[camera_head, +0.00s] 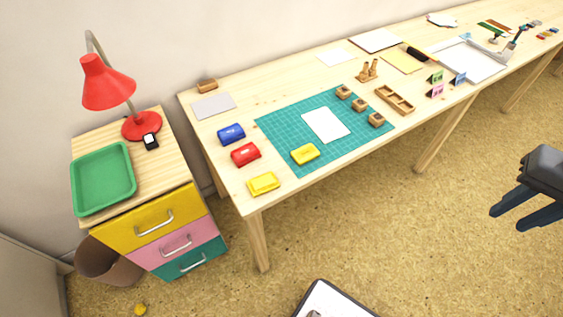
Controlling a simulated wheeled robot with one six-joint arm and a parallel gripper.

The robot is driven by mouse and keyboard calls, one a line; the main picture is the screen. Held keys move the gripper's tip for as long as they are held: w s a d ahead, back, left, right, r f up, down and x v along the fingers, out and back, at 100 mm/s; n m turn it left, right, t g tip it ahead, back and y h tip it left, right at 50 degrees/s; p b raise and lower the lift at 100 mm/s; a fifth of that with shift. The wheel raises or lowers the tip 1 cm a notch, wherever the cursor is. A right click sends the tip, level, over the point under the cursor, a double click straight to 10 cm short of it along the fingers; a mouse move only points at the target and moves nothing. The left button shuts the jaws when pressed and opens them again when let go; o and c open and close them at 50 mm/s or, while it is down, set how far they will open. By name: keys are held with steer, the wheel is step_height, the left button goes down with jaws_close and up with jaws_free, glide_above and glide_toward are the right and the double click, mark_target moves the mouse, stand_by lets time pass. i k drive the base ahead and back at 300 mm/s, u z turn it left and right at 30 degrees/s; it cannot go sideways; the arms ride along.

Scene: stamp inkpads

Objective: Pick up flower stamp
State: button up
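Three small wooden stamps stand in a slanting row at the right part of the green cutting mat (283,130): a back stamp (344,92), a middle stamp (360,105) and a front stamp (376,120). Their designs are too small to make out, so I cannot tell which is the flower stamp. My gripper (507,220) is at the right edge of the view, over the floor in front of the table and well apart from the stamps. Its two dark fingers are spread with nothing between them.
A white sheet (326,125) lies on the mat. Blue (231,133), red (245,154) and yellow (305,154) inkpads and another yellow piece (263,183) are left of the stamps. A wooden compartment tray (394,100) and small cards (436,90) stand right. The floor in front is open.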

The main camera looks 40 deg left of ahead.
mark_target(377, 118)
steer(key=i, duration=0.15)
steer(key=u, duration=2.2)
steer(key=i, duration=0.5)
steer(key=k, duration=0.5)
steer(key=z, duration=2.2)
steer(key=k, duration=0.7)
steer(key=u, duration=0.75)
steer(key=i, duration=0.8)
